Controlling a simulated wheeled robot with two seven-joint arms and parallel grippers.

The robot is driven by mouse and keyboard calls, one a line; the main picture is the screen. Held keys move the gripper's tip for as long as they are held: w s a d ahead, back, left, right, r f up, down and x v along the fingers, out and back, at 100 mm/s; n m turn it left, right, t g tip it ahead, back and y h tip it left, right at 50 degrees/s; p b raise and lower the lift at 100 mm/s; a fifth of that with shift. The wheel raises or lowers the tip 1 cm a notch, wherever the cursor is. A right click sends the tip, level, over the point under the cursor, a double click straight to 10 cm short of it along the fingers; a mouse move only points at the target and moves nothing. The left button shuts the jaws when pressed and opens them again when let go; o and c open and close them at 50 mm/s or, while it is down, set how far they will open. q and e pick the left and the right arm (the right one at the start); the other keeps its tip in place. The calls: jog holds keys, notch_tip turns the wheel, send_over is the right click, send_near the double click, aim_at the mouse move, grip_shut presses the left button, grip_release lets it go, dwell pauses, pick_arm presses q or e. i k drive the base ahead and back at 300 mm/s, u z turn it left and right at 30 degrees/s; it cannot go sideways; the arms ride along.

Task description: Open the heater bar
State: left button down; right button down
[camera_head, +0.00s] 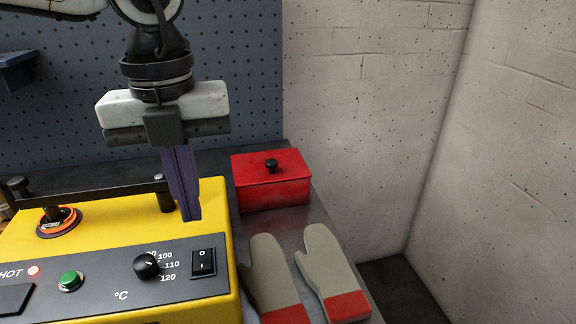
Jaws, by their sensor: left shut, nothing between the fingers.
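The yellow heater (213,225) stands at the lower left, cut off by the left and bottom edges. Its black bar (100,192) lies across the top, from the left edge to an upright post (164,193) near the right. An orange and dark ring (59,221) sits on the heater top by the bar's left part. My left gripper (190,213) points down with its fingers shut and empty. Its fingertips are over the right part of the heater, just right of the post. I cannot tell if they touch it. My right gripper is not in view.
The heater's front panel has a black knob (146,266), a green button (70,281), a switch (203,262) and a lit red lamp by "HOT". A red lidded box (270,190) and two grey-red mitts (330,268) lie to the right. A pegboard (240,70) and wall stand behind.

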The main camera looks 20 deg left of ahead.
aim_at(26, 200)
jog(key=k, duration=1.5)
